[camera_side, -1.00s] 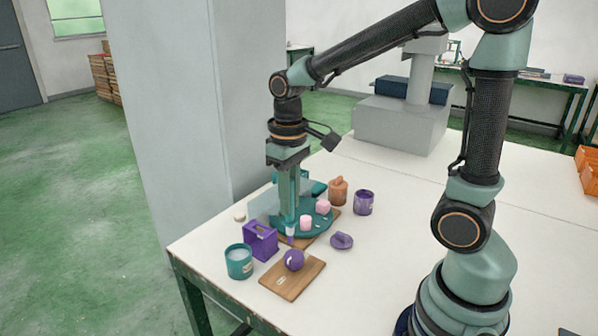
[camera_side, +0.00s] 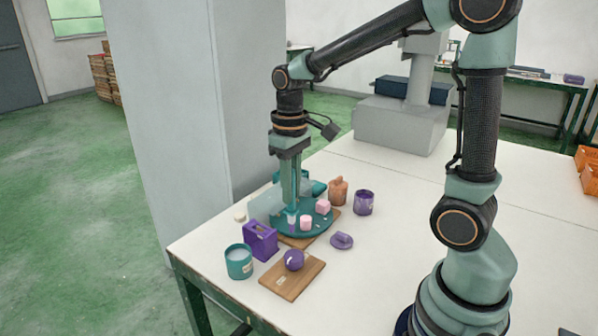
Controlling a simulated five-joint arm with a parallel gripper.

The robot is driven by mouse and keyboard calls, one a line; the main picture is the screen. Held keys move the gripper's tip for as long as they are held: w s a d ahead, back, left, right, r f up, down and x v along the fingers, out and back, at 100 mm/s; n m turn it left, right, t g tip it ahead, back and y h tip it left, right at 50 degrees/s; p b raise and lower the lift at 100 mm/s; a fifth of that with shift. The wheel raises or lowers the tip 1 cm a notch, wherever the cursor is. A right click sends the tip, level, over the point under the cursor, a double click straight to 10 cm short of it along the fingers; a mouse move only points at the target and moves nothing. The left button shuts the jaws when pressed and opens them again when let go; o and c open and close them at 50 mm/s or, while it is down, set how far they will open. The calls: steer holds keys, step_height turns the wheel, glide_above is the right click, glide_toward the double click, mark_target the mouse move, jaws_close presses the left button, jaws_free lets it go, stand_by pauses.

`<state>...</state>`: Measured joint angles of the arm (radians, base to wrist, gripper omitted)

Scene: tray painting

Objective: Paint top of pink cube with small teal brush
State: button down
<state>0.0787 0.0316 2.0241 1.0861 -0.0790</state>
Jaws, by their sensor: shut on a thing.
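My gripper (camera_side: 291,200) points straight down over the left part of the round teal tray (camera_side: 318,229). It is shut on a slim brush, mostly hidden between the teal fingers; a pale lilac tip (camera_side: 292,221) shows below them. Two small pink blocks stand on the tray, right of the gripper. The farther one, a pink cube (camera_side: 323,206), looks box-shaped; the nearer pink block (camera_side: 306,223) looks more rounded and is closer to the tip. The tip appears apart from both. I cannot make out paint on their tops.
A purple holder (camera_side: 260,241), a teal cup (camera_side: 239,262) and a purple ball (camera_side: 293,259) on a wooden board (camera_side: 304,279) stand in front. A purple lidless-looking jar (camera_side: 363,203), an orange bottle (camera_side: 338,190) and a purple lid (camera_side: 341,241) are to the right.

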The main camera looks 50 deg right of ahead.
steer(key=w+d+f, duration=0.1)
steer(key=w+d, duration=0.1)
steer(key=d, duration=0.7)
steer(key=w+d+f, duration=0.1)
steer(key=d+f, duration=0.1)
steer(key=d, duration=0.8)
steer(key=shift+w+d, duration=0.15)
steer(key=shift+w, duration=0.2)
steer(key=shift+f, duration=0.75)
steer(key=shift+a, duration=0.4)
stand_by(0.4)
steer(key=shift+d, duration=0.15)
steer(key=shift+d, duration=0.55)
